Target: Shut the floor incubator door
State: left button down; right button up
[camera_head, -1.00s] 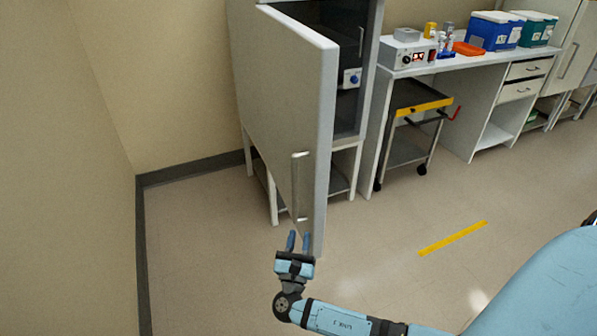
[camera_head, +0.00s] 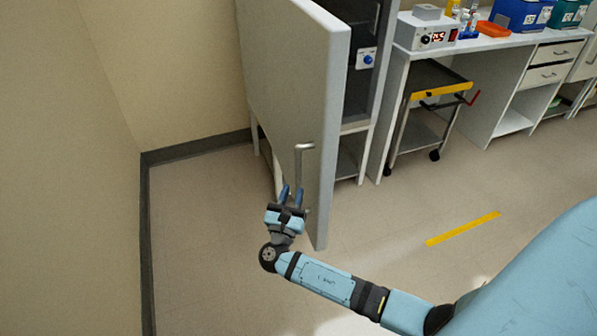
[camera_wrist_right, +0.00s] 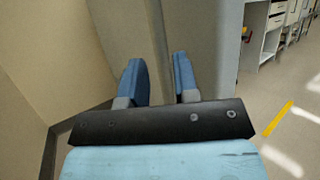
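The floor incubator (camera_head: 359,95) stands against the back wall with its pale grey door (camera_head: 290,75) swung wide open towards me. The door's metal bar handle (camera_head: 298,165) is upright on its outer face. My right gripper (camera_head: 291,194) is at the lower part of the handle, on the left side of the door. In the right wrist view the fingers (camera_wrist_right: 158,80) are apart, with the door (camera_wrist_right: 205,40) ahead and the handle bar (camera_wrist_right: 156,35) lined up between them. I cannot tell whether the fingers touch the bar. My left gripper is not in view.
A wall stands close on the left. To the right of the incubator are a dark cart with a yellow edge (camera_head: 440,91) and a white bench (camera_head: 480,48) with instruments and boxes. The floor around the yellow stripe (camera_head: 463,229) is clear.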

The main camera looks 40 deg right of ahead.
aim_at(298, 176)
jog(key=x, duration=0.6)
jog(key=shift+w+d, duration=0.1)
jog(key=shift+d, duration=0.05)
jog(key=shift+c, duration=0.2)
grip_shut()
